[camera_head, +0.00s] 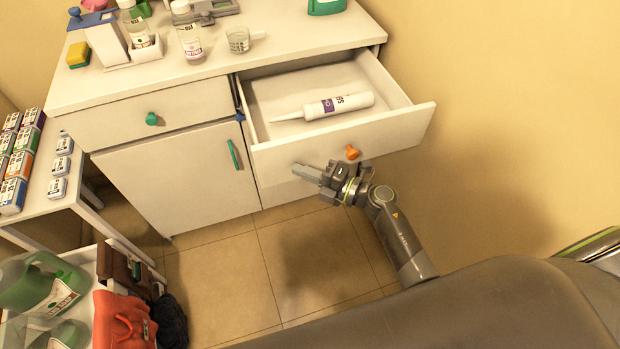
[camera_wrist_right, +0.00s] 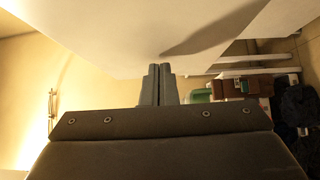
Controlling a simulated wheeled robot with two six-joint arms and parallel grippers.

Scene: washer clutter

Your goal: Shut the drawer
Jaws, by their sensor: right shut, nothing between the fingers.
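The white drawer (camera_head: 395,130) is pulled open at the right of the cabinet. It has an orange knob (camera_head: 352,152) on its front panel. A white caulk tube with a nozzle (camera_head: 340,105) lies inside. My right gripper (camera_head: 305,172) is shut and empty, in front of the lower part of the drawer front, left of and below the knob. I cannot tell whether it touches the panel. In the right wrist view the closed fingertips (camera_wrist_right: 159,72) point at a pale panel (camera_wrist_right: 130,40). My left gripper is not in view.
The countertop (camera_head: 290,35) holds bottles, a glass cup (camera_head: 238,40) and a yellow sponge (camera_head: 78,55). A closed drawer with a green knob (camera_head: 151,118) and a cupboard door (camera_head: 185,180) are at left. Small shelves with boxes and a red bag (camera_head: 122,320) stand lower left. Floor tiles (camera_head: 225,280) are clear.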

